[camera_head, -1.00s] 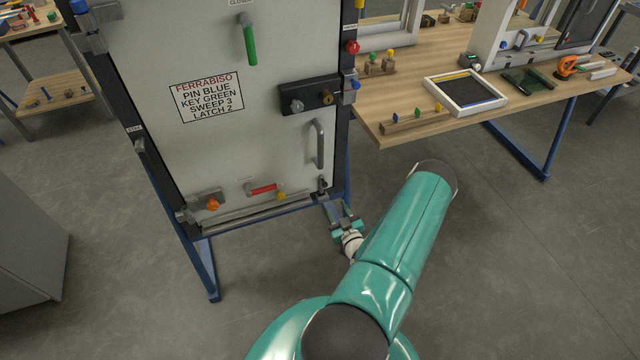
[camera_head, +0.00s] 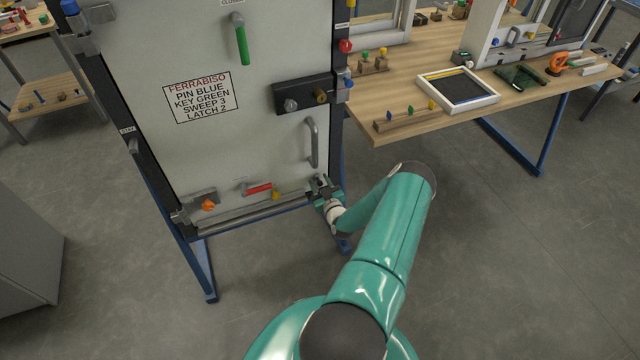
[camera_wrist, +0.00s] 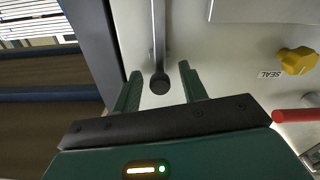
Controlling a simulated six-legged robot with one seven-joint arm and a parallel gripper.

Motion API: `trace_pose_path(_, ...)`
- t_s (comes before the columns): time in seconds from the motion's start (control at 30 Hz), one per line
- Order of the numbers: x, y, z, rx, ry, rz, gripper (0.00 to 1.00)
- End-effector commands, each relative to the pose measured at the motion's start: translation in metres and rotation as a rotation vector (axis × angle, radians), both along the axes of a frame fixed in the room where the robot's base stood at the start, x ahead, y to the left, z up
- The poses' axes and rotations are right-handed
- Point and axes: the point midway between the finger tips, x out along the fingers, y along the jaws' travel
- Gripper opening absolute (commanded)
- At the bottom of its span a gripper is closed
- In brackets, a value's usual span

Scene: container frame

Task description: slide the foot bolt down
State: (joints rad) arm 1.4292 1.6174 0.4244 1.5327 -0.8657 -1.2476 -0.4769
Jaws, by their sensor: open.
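The foot bolt (camera_wrist: 160,82) shows in the wrist view as a slim grey rod ending in a dark round knob, against the pale door panel (camera_head: 262,140). My gripper (camera_head: 324,184) is at the lower right corner of the door in the head view. In the wrist view my gripper (camera_wrist: 160,88) is open, with one green finger on each side of the knob. I see a gap between the knob and each finger; how deep the knob sits between them is hard to tell. In the head view my gripper largely hides the bolt.
A grey pull handle (camera_head: 312,143) stands out above my gripper. A red handle (camera_head: 259,189) and a yellow knob (camera_head: 276,195) lie to its left; an orange knob (camera_head: 208,205) is further left. A wooden table (camera_head: 420,130) stands to the right. The floor in front is clear.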

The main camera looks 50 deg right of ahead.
Motion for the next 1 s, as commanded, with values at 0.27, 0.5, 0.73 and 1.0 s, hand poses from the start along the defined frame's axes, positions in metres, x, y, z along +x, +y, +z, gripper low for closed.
trace_pose_path(0.27, 0.000, 0.000, 0.000, 0.000, 0.000, 0.000, 0.00)
trace_pose_path(0.5, 0.000, 0.000, -0.006, 0.001, 0.001, 0.000, 0.00)
trace_pose_path(0.73, 0.000, 0.000, -0.031, 0.000, 0.002, 0.001, 0.00)
trace_pose_path(1.0, -0.001, 0.000, -0.033, 0.004, 0.006, -0.001, 0.26)
